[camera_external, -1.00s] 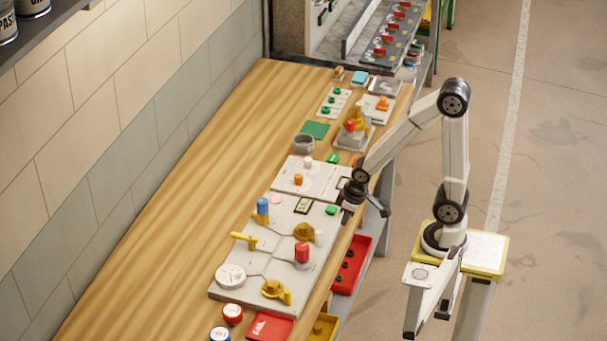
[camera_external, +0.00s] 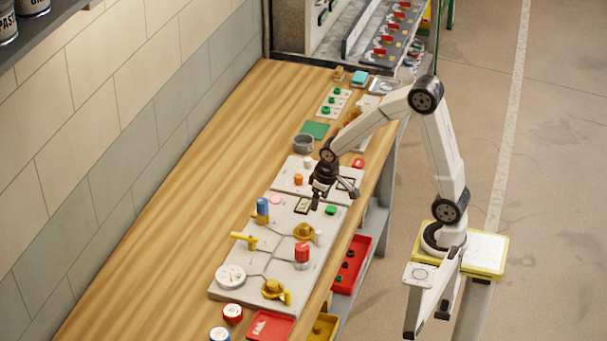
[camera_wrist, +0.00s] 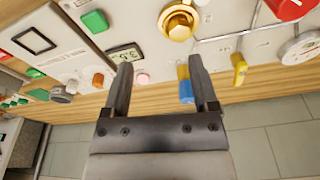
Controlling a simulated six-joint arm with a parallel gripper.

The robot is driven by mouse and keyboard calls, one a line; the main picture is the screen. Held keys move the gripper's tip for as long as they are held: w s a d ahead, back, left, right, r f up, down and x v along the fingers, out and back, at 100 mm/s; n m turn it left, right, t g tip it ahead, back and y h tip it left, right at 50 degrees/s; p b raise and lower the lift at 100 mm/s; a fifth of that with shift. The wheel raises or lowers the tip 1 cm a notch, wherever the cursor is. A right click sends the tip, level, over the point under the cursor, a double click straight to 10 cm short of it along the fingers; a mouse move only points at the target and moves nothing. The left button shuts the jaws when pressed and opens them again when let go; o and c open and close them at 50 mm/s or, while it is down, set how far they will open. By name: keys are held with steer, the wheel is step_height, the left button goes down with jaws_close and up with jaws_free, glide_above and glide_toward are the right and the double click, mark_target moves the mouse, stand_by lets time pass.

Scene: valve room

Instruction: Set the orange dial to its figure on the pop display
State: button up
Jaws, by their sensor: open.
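The orange dial (camera_external: 298,180) is a small upright knob on a pale panel. It also shows in the wrist view (camera_wrist: 98,80), left of my fingers. A small display (camera_wrist: 127,53) with dark digits on a pale greenish face sits on the neighbouring panel; its figure is too small to read surely. It shows in the external view (camera_external: 303,205) just left of my fingertips. My gripper (camera_external: 318,203) is open and empty above the panels, to the lower right of the dial. In the wrist view my gripper (camera_wrist: 160,68) has its fingers wide apart, touching nothing.
A blue-topped handle (camera_wrist: 186,85) shows between my fingers, beyond them. A pink button (camera_wrist: 142,77) and a green button (camera_wrist: 94,21) are near the display. A brass knob (camera_external: 304,231) and a red handle (camera_external: 302,251) stand on the nearer panel. The left bench side (camera_external: 190,180) is clear.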

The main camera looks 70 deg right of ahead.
steer(key=w+d+f+m+g, duration=0.1)
steer(key=w+d+m, duration=0.2)
steer(key=w+d, duration=0.75)
steer(key=m+g, duration=0.1)
steer(key=m, duration=0.2)
glide_above(299, 176)
step_height(299, 176, down, 2)
steer(key=shift+f, duration=0.2)
steer(key=shift+f+n, duration=0.15)
steer(key=shift+n, duration=0.15)
steer(key=shift+f, duration=3.75)
jaws_close()
